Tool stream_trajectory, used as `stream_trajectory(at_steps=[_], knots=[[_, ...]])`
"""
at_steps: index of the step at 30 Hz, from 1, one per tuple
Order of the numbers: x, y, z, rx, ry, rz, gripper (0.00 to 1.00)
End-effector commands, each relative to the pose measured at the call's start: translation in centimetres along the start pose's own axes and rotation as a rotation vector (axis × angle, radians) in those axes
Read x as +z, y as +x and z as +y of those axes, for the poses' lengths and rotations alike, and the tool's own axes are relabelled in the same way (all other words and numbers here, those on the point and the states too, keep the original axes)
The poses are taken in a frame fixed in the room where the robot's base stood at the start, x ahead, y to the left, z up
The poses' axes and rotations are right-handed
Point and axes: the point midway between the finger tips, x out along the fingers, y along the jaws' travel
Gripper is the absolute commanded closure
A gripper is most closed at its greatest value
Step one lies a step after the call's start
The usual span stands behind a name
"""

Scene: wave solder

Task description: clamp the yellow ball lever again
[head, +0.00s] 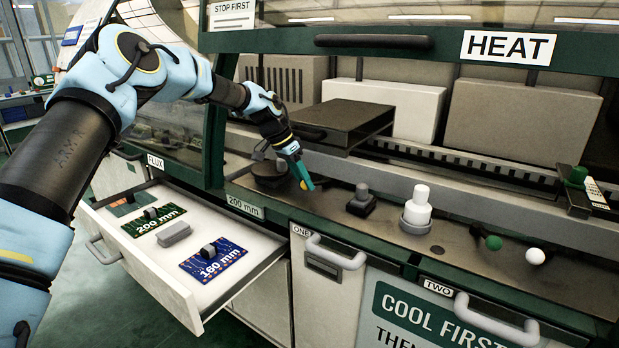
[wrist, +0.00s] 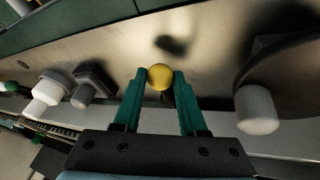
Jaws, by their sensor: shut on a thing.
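The yellow ball (wrist: 160,77) of the lever sits between the two green fingertips of my gripper (wrist: 161,80) in the wrist view. The fingers are shut on it from both sides. In the head view my gripper (head: 304,178) reaches down over the dark front ledge of the machine, and a bit of the yellow ball (head: 303,185) shows at the fingertips. The lever's stem is mostly hidden behind the ball and fingers, so I cannot tell its tilt.
A grey knob (head: 361,198) and a white stepped knob (head: 418,206) stand to the right on the ledge. Green (head: 493,243) and white (head: 535,256) ball levers are farther right. An open drawer (head: 230,283) holding boards juts out at left. A hood marked HEAT (head: 508,46) hangs above.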

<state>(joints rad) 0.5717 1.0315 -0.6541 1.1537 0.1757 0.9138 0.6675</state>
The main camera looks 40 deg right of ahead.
Motion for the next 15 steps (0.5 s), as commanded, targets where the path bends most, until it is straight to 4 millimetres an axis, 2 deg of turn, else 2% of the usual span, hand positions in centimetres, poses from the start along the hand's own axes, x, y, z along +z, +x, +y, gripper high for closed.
stream_trajectory(at_steps=[6, 15], knots=[[-0.1, -0.3, -1.3, 0.053, 0.126, -0.025, 1.00], [-0.2, -0.4, -2.2, 0.091, 0.223, -0.046, 1.00]])
